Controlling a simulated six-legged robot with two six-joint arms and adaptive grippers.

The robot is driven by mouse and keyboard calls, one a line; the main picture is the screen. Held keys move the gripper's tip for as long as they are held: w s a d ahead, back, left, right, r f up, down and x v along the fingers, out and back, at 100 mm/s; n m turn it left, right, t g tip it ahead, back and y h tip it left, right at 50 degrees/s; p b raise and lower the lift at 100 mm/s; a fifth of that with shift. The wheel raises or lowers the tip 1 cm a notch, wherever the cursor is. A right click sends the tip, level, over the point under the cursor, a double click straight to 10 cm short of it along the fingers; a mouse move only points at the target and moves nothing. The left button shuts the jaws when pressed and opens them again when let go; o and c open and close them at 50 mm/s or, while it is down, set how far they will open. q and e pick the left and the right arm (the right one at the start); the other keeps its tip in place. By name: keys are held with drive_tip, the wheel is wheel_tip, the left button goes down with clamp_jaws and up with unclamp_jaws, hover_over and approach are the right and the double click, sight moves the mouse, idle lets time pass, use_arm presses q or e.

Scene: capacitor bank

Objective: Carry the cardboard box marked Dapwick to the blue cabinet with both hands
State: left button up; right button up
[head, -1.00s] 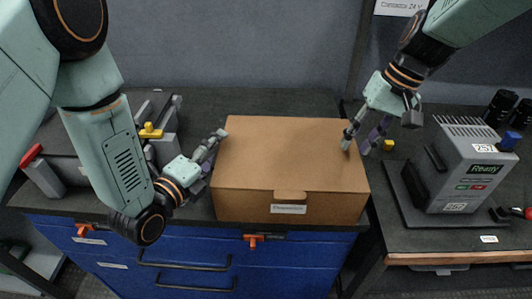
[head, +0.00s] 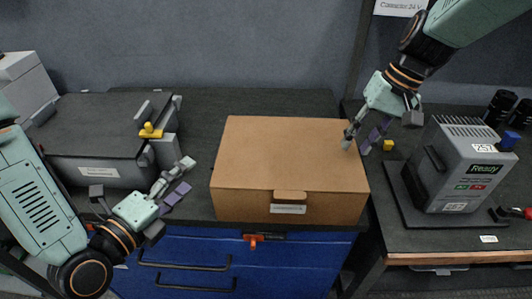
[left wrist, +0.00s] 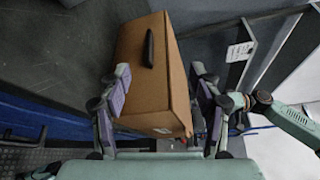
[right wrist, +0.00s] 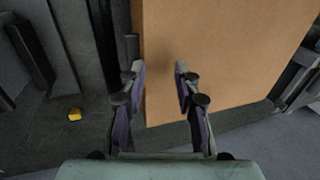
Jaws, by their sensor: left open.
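The cardboard box (head: 290,155) stands closed on the dark bench top. Its front label is too small to read. The box's end with a dark hand slot shows in the left wrist view (left wrist: 165,100). My left gripper (head: 181,177) is open and empty, left of the box and apart from it. My right gripper (head: 356,146) is at the box's right edge, and its fingers stand apart in the right wrist view (right wrist: 160,70), near the box's edge. Contact cannot be told. Blue drawers (head: 190,250) are under the bench top; no other blue cabinet shows in the head view.
A grey device (head: 465,165) marked Ready stands on the right bench, with a small yellow block (head: 388,145) nearby. A dark case (head: 95,135) with a yellow knob (head: 150,131) stands at left. An orange latch (head: 262,238) is on the blue front. Bench behind the box is clear.

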drive_tip(key=shift+r, duration=0.2)
use_arm(q)
drive_tip(key=shift+s+a+r, duration=0.1)
drive_tip(key=shift+s+a, duration=0.1)
drive_tip(key=shift+s, duration=0.3)
use_arm(e)
drive_tip(key=v, duration=1.1)
drive_tip(key=shift+r, duration=0.35)
use_arm(q)
drive_tip(key=shift+s, duration=0.1)
use_arm(e)
drive_tip(key=shift+s+f, duration=0.1)
drive_tip(key=shift+s, duration=0.05)
